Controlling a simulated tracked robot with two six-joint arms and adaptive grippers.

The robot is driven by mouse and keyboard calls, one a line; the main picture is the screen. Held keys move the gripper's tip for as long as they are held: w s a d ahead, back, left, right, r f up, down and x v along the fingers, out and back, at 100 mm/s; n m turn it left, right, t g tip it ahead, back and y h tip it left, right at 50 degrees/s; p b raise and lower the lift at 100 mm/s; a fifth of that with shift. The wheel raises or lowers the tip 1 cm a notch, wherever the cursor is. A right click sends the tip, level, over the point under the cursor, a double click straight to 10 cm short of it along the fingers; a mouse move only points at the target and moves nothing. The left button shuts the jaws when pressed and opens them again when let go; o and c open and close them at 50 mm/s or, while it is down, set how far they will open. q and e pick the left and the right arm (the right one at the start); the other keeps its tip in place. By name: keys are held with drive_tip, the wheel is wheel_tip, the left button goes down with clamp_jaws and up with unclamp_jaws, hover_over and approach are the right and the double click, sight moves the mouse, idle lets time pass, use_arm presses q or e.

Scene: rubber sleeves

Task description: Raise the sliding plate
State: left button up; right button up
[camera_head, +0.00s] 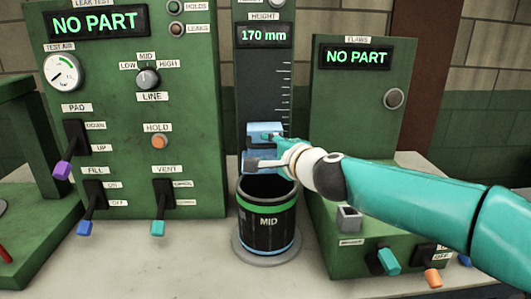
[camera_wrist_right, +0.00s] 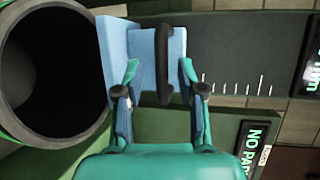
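The light blue sliding plate (camera_head: 263,128) sits on the dark upright of the height gauge, above the sleeve; it also shows in the right wrist view (camera_wrist_right: 116,45). A black handle (camera_wrist_right: 166,60) stands on its face. My right gripper (camera_head: 268,150) is at the plate, partly covering it. In the right wrist view, its two fingers (camera_wrist_right: 160,85) are spread on either side of the handle, with a gap visible on each side. The height display (camera_head: 264,36) reads 170 mm. My left gripper is not in view.
A black sleeve (camera_head: 268,238) with a green band, marked MID, stands upright on a round base (camera_head: 239,250) below the plate. The leak-test panel (camera_head: 110,185) with levers is at left. The flaws panel (camera_head: 350,110) is at right. Both displays read NO PART.

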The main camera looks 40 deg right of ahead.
drive_tip(key=shift+x, duration=1.25)
clamp_jaws()
